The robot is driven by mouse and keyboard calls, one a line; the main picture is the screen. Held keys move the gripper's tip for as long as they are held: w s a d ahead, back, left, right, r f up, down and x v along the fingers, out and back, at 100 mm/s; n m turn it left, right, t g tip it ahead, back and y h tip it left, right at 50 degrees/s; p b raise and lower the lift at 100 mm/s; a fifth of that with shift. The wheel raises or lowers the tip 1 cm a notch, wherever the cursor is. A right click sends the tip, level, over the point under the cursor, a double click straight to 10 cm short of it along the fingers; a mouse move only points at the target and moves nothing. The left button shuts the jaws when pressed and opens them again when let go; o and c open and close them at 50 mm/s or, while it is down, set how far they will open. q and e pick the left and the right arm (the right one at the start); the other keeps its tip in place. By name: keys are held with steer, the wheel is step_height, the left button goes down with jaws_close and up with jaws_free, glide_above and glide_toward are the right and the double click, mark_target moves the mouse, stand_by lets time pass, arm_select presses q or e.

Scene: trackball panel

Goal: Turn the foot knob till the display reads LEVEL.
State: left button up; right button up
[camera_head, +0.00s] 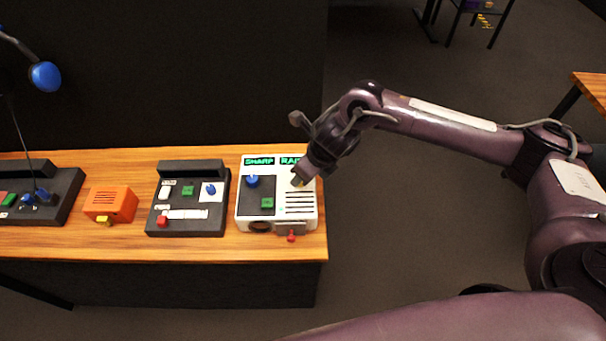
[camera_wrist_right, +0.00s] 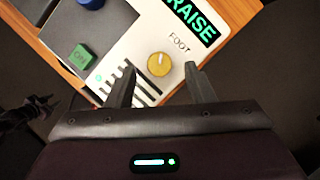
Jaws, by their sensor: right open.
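The foot knob (camera_wrist_right: 159,64) is a round yellow knob with the label FOOT beside it, on the white device (camera_head: 278,221) at the bench's right end. In the wrist view the display (camera_wrist_right: 196,22) reads RAISE in green. In the head view this display (camera_head: 290,160) is partly covered by my right arm. My right gripper (camera_wrist_right: 162,72) is open above the white device, its two fingers on either side of the knob in the picture. I cannot tell whether they touch it.
The white device also has a SHARP display (camera_head: 259,161), a blue knob (camera_head: 252,182), a green button (camera_head: 267,203) and a red-tipped lever (camera_head: 291,237). A black panel (camera_head: 190,231) and an orange box (camera_head: 112,205) stand to the left on the wooden bench (camera_head: 130,244).

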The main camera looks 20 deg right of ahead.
steer(key=v, duration=0.5)
steer(key=shift+r+b, duration=0.2)
steer(key=shift+b, duration=0.15)
steer(key=shift+s, duration=0.1)
